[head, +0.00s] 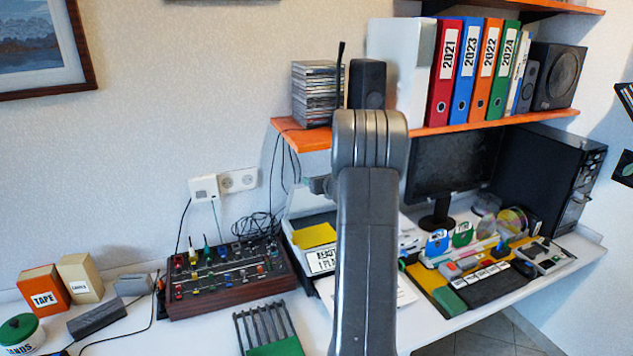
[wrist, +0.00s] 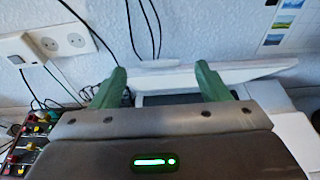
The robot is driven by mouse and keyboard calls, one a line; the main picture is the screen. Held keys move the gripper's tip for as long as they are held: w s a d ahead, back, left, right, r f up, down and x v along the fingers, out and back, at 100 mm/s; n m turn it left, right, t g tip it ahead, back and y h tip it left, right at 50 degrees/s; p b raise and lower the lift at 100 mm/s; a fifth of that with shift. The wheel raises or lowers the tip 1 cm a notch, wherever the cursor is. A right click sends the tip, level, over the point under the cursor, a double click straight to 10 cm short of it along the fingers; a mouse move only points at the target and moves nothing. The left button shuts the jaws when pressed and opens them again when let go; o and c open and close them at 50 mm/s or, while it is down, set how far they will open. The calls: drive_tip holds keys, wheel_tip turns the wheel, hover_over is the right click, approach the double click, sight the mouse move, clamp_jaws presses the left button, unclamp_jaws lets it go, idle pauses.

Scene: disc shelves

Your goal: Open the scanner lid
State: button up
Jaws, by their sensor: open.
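The scanner lid (wrist: 235,74) shows in the wrist view as a thin white slab, seen nearly edge-on. A dark grey surface (wrist: 185,100) lies below its edge, and I cannot tell how far the lid is raised. Whether a finger touches the lid is unclear. In the head view, my arm hides most of the scanner; a pale part (head: 304,201) shows left of the arm.
An orange shelf (head: 303,136) with discs and binders hangs above the desk (head: 205,333). A mixer (head: 227,277) stands left of the scanner area, with a green-based rack (head: 275,346) in front. A monitor (head: 455,165) stands to the right. Cables hang by the wall socket (wrist: 76,41).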

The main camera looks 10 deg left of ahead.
drive_tip(key=b+v, duration=0.2)
drive_tip(key=v, duration=0.8)
drive_tip(key=shift+d, duration=0.1)
drive_tip(key=shift+c, duration=0.2)
